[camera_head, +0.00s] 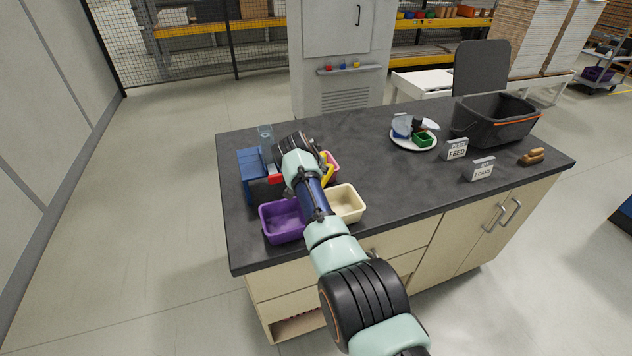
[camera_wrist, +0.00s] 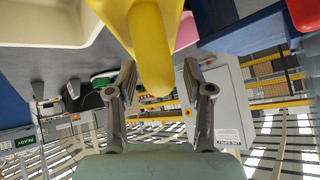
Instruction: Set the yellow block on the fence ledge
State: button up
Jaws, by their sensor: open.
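A yellow piece with a rounded bar (camera_wrist: 150,45) fills the top middle of the wrist view, between and beyond the fingertips. It shows in the head view as a yellow bit (camera_head: 327,175) beside my wrist. I cannot tell whether it is the yellow block. My gripper (camera_wrist: 160,80) is open, with a finger on each side of it; contact cannot be told. In the head view my arm hides most of the gripper. A blue upright fixture (camera_head: 250,165) stands left of my wrist; I cannot tell whether it bears the fence ledge.
A purple bin (camera_head: 282,222) and a cream bin (camera_head: 347,203) stand at the counter's front edge. A pink bin (camera_head: 332,160) is partly hidden. A plate (camera_head: 402,144), sign cards (camera_head: 456,150) and a dark crate (camera_head: 495,125) are on the right. The counter's middle is clear.

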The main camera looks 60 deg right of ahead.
grip_shut()
dwell(0.3)
notch_tip(320, 180, up, 20)
jog(key=p, duration=0.6)
jog(key=shift+p, duration=0.35)
